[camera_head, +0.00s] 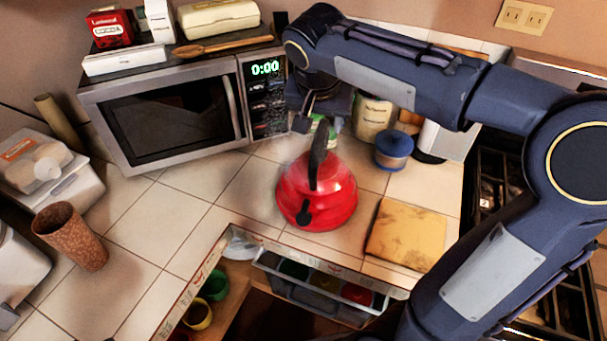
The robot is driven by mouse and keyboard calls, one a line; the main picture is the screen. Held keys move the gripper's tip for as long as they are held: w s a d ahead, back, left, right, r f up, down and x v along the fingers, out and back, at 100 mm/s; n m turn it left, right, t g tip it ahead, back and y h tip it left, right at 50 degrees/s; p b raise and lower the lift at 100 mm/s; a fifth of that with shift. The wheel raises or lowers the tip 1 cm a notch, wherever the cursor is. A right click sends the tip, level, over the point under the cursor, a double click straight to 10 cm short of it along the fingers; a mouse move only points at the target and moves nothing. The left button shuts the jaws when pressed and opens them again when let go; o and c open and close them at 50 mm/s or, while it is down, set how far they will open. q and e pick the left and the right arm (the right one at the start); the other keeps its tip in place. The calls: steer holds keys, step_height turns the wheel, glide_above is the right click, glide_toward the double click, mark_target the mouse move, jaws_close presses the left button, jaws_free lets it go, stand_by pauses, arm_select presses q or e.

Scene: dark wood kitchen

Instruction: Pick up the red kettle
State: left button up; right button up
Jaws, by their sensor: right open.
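The red kettle (332,192) stands upright on the tiled counter near its front edge, in the middle of the head view. Its black handle arches over the top and its black spout points toward me. My right arm reaches in from the right, and my right gripper (306,118) hangs just behind and above the kettle's handle, in front of the microwave's right side. The gripper is open and holds nothing; part of it is dark against the background. I cannot tell if a finger touches the handle. My left gripper is not in view.
A microwave (172,117) stands behind, with boxes and a wooden spoon on top. A blue-lidded jar (393,149) and a cream canister (372,118) stand behind right. A yellow board (406,236) lies right of the kettle. A brown cup (73,237) stands left. An open drawer (318,293) sits below.

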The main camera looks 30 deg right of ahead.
mark_target(320, 133)
steer(key=x, duration=0.4)
steer(key=p+x, duration=0.1)
steer(key=x, duration=0.1)
steer(key=shift+s+a+f, duration=0.1)
steer(key=shift+a+f, duration=0.05)
steer(key=shift+a, duration=0.25)
jaws_close()
